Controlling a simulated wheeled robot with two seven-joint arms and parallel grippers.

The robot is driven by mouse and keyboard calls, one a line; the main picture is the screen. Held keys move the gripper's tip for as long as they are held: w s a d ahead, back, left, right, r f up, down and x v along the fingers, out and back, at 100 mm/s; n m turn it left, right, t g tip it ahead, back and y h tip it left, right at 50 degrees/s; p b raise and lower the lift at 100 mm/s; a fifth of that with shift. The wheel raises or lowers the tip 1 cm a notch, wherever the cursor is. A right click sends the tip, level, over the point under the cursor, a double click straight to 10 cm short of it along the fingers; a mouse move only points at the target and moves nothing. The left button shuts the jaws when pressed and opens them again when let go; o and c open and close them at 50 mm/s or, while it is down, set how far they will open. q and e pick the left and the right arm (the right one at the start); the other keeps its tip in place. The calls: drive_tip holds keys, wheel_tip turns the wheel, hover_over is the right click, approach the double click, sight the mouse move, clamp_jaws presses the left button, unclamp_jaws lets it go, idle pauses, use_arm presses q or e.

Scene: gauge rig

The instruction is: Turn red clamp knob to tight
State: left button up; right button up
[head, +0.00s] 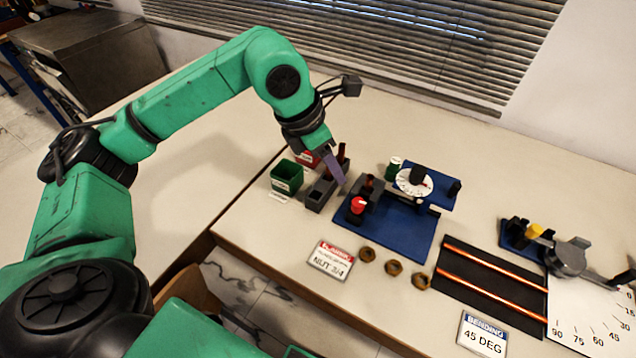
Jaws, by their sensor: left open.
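The red clamp knob (358,204) sits at the left front of the blue gauge rig (405,236). A white round dial (413,182) with a black knob stands at the back of the rig. My left gripper (335,172) is open, pointing down over a dark grey block (318,196) to the left of the rig. It is up and to the left of the red knob and apart from it in the picture. The knob's marking is too small to read. My right gripper is not in view.
A green bin (287,177) and a red bin (307,157) stand left of the rig. A black mat (480,285) with copper rods and a bending tool (568,258) are at right.

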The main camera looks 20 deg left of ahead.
use_arm(q)
drive_tip(key=w+d+f, duration=0.1)
drive_tip(key=d+f, duration=0.3)
drive_tip(key=p, duration=0.2)
hover_over(357, 201)
drive_tip(key=s+a, duration=0.1)
drive_tip(key=s, duration=0.1)
wheel_tip(357, 201, down, 4)
drive_tip(key=x, duration=0.5)
drive_tip(key=shift+a, duration=0.25)
drive_tip(key=shift+d+f, duration=0.15)
drive_tip(key=shift+f, duration=0.1)
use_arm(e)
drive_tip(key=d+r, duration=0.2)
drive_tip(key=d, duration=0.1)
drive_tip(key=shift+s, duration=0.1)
use_arm(q)
clamp_jaws()
drive_tip(key=b, duration=0.1)
drive_tip(key=m+b, duration=0.1)
drive_tip(key=b, duration=0.1)
drive_tip(key=shift+w+f, duration=0.2)
drive_tip(key=shift+f, duration=0.2)
drive_tip(key=shift+r+m, duration=0.25)
drive_tip(key=shift+m, duration=0.15)
drive_tip(key=shift+r+h, duration=0.15)
drive_tip(key=shift+h, duration=0.15)
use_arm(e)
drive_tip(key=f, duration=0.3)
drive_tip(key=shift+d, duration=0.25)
